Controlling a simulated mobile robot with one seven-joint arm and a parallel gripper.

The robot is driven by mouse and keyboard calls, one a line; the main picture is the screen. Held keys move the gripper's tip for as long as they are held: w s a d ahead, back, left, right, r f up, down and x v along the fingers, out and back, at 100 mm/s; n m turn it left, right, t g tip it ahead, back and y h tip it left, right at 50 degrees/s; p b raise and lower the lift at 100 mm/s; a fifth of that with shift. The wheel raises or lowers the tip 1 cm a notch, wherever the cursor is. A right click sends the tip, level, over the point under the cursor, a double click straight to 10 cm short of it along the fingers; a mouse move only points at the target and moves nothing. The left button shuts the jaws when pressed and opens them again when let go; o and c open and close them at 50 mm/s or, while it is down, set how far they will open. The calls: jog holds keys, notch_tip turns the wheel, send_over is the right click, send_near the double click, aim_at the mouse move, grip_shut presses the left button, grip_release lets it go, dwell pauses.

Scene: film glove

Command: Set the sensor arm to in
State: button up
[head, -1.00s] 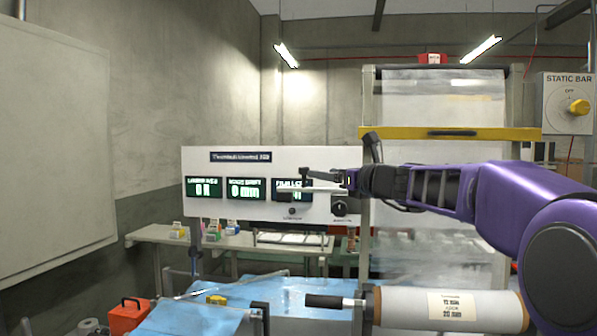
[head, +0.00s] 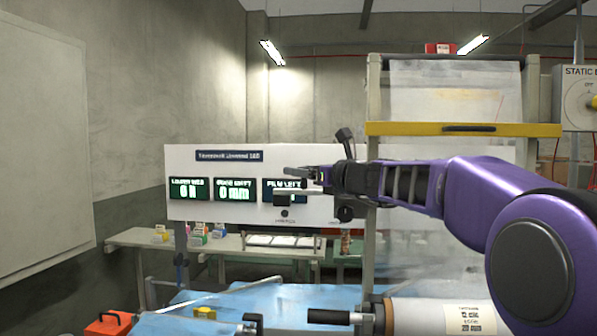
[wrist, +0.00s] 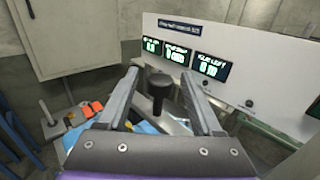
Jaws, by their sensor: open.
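My gripper (head: 287,184) is open, its two fingers reaching left in front of the display panel in the head view. In the wrist view the open gripper (wrist: 160,75) has a black upright knob (wrist: 158,84) between its fingers in the picture. A grey bar (wrist: 174,124) runs below the knob, partly hidden by the gripper. I cannot tell for certain that this is the sensor arm, nor whether the fingers touch the knob. No in or out mark is readable.
The white display panel (head: 310,155) stands behind the gripper, with several lit screens. A yellow bar (head: 400,129) crosses the film frame at the right. A film roll (head: 425,317) and blue sheet (head: 215,325) lie below. An orange box (head: 107,325) stands at lower left.

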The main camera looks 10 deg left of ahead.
grip_shut()
dwell(0.4)
dwell(1.1)
